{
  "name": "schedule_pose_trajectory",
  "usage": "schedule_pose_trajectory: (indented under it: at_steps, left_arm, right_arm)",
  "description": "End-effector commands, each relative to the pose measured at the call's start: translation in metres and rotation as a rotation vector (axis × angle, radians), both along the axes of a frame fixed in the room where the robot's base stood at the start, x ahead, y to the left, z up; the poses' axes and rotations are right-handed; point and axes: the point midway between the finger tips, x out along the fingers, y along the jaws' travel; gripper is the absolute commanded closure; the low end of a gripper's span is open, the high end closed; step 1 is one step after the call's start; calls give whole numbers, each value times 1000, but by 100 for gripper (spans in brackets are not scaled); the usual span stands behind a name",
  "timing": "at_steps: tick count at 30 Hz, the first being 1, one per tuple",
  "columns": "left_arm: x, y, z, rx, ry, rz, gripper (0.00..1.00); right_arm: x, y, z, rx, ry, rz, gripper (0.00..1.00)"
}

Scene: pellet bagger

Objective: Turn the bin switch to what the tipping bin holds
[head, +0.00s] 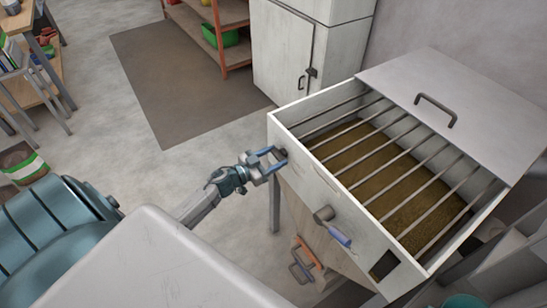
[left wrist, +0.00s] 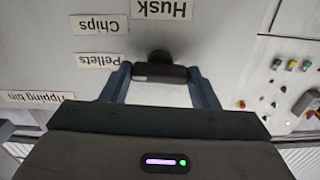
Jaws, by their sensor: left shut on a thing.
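The tipping bin (head: 430,165) is an open white box on the right in the head view, with bars across its top. Below the bars lies a golden-brown, fine-looking fill (head: 385,185); its exact kind is hard to tell. My left gripper (head: 279,156) is at the bin's near wall, shut on the dark bin switch. In the left wrist view the switch (left wrist: 160,72) sits between my fingers (left wrist: 160,69). Upside-down labels there read Husk (left wrist: 162,9), Chips (left wrist: 100,25), Pellets (left wrist: 98,60) and Tipping bin (left wrist: 33,97). The switch's pointing direction is unclear. My right gripper is out of view.
The bin's lid (head: 455,90) stands open with a handle. Buttons (left wrist: 290,65) show at the right in the wrist view. A white cabinet (head: 285,60) stands behind; open floor lies left.

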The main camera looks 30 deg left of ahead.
Motion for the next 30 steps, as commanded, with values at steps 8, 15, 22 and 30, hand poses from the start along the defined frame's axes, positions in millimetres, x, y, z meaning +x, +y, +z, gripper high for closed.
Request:
schedule_pose_trajectory:
  at_steps: [8, 15, 22, 30]
  left_arm:
    - [0, 0, 0, 173, -72, 0, 68]
    - [0, -1, -1, 381, -159, 0, 68]
    - [0, -1, -2, 585, -242, 0, 68]
    - [0, -1, -2, 822, -341, -1, 68]
  right_arm:
    - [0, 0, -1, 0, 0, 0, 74]
    - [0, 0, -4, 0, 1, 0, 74]
    - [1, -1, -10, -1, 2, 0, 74]
    - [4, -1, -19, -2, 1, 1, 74]
